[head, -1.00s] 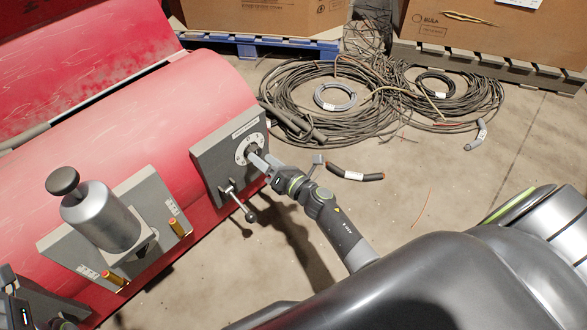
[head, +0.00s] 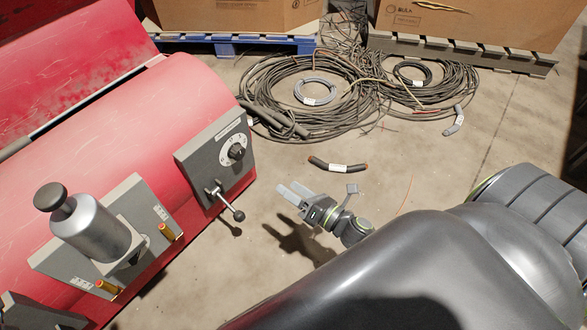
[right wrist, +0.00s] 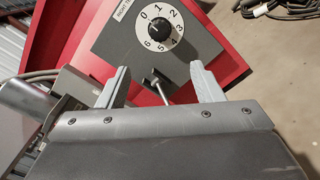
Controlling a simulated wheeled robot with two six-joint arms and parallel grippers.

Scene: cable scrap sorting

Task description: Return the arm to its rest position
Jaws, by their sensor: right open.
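My right gripper (head: 288,192) is open and empty in the head view, out in the air to the right of the red machine (head: 180,105). Its two grey fingers (right wrist: 160,86) stand wide apart in the right wrist view. The numbered dial (head: 236,151) with a black knob sits on a grey plate, clear of the fingers. The dial (right wrist: 158,30) also shows beyond the fingertips in the right wrist view. A lever with a ball end (head: 238,215) sticks out below the dial, apart from the gripper. My left gripper is not seen.
A grey cylinder with a black knob (head: 90,228) stands on the machine. Cable coils (head: 310,95) and a short black cable piece (head: 338,166) lie on the floor. Cardboard boxes (head: 470,22) stand on pallets behind. The floor around my right gripper is open.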

